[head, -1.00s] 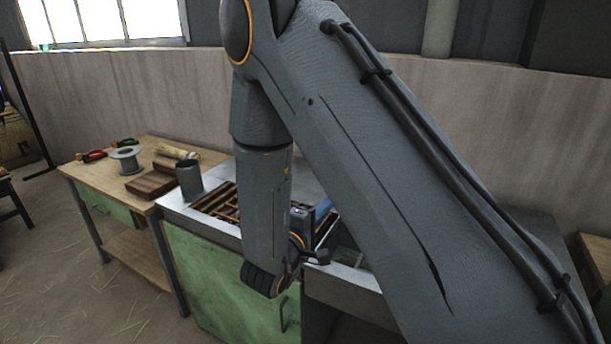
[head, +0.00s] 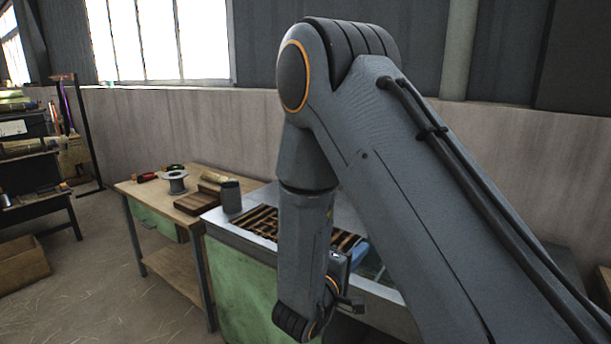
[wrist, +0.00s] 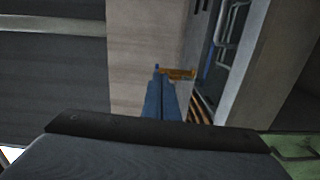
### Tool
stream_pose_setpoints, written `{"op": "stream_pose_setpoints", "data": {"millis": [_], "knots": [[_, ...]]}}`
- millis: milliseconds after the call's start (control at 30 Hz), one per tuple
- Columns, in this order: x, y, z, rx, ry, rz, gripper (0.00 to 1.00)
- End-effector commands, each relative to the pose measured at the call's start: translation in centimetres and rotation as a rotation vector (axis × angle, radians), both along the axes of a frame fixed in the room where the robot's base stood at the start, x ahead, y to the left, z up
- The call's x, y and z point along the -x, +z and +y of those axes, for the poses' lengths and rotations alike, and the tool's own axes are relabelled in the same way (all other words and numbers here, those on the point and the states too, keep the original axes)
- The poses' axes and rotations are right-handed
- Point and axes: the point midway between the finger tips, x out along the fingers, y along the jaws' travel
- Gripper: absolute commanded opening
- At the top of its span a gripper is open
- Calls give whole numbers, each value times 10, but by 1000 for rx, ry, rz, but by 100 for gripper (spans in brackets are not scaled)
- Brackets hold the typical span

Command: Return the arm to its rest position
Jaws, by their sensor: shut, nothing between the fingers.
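My arm fills the middle and right of the head view, bent at a high elbow with the forearm hanging down. My gripper (wrist: 160,98) shows in the wrist view as two blue fingers lying together, with nothing between them. In the head view, a bit of blue finger (head: 361,256) shows past the forearm, over the metal-topped bench; the rest is hidden behind my arm. The fingers look clear of the bench, but the gap is hard to judge.
A slatted wooden rack (head: 262,222) and a dark grey cup (head: 231,197) are on the green metal-topped bench (head: 240,295). A wooden table (head: 150,192) beside it holds a spool (head: 175,181) and wooden blocks (head: 196,204). Open floor lies at the left.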

Motion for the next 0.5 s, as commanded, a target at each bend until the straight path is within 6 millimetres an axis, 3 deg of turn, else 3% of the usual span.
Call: {"op": "stream_pose_setpoints", "data": {"millis": [500], "knots": [[-23, -18, 7, -457, 116, 53, 0]]}}
